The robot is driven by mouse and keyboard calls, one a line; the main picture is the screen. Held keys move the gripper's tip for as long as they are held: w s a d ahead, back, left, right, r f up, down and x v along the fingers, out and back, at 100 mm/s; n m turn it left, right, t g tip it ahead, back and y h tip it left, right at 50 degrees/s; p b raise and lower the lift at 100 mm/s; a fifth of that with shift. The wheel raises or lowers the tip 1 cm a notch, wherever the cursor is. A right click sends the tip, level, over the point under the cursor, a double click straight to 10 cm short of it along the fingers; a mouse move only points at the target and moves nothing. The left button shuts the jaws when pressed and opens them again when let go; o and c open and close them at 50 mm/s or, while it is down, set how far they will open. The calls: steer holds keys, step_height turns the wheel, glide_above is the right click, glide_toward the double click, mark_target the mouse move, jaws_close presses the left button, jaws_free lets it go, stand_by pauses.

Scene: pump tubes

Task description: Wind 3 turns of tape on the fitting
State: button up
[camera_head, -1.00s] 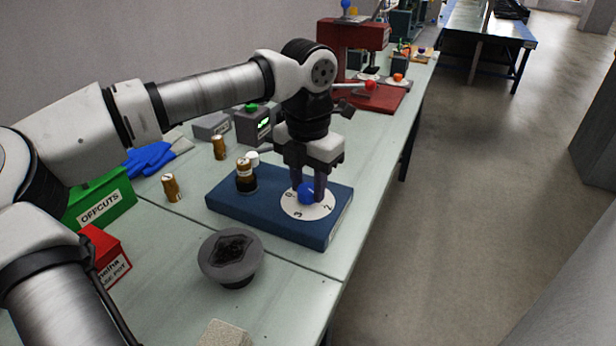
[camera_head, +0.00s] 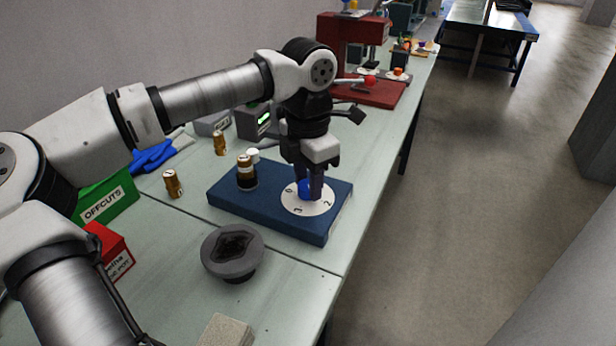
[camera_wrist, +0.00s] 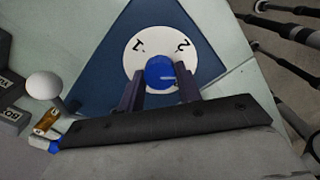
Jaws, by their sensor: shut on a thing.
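My gripper (camera_head: 309,187) points down over the white numbered dial (camera_head: 318,208) on the blue base block (camera_head: 225,206). Its fingers are shut on the blue knob (camera_head: 304,189) at the dial's middle. In the wrist view the blue knob (camera_wrist: 160,73) sits between the two fingers, with the numerals 1 and 2 on the dial beyond it. The brass fitting (camera_head: 246,177) stands upright on the left part of the block, in a dark holder, with a pale band near its top. A white round piece (camera_head: 253,156) shows just behind it. Tape on the fitting is too small to tell.
Two loose brass fittings (camera_head: 173,184) (camera_head: 220,143) stand left of the block. A grey round fixture (camera_head: 233,253) stands in front. A green OFFCUTS bin (camera_head: 104,204), a red box (camera_head: 112,252) and blue gloves (camera_head: 152,157) are at left. A red press (camera_head: 350,60) stands behind.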

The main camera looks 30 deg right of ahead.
steer(key=shift+r+m+p, duration=0.1)
steer(key=shift+m+p, duration=0.2)
steer(key=shift+m, duration=1.4)
steer(key=m+p, duration=0.1)
steer(key=m, duration=0.2)
steer(key=o, duration=0.8)
steer(key=shift+o, duration=0.2)
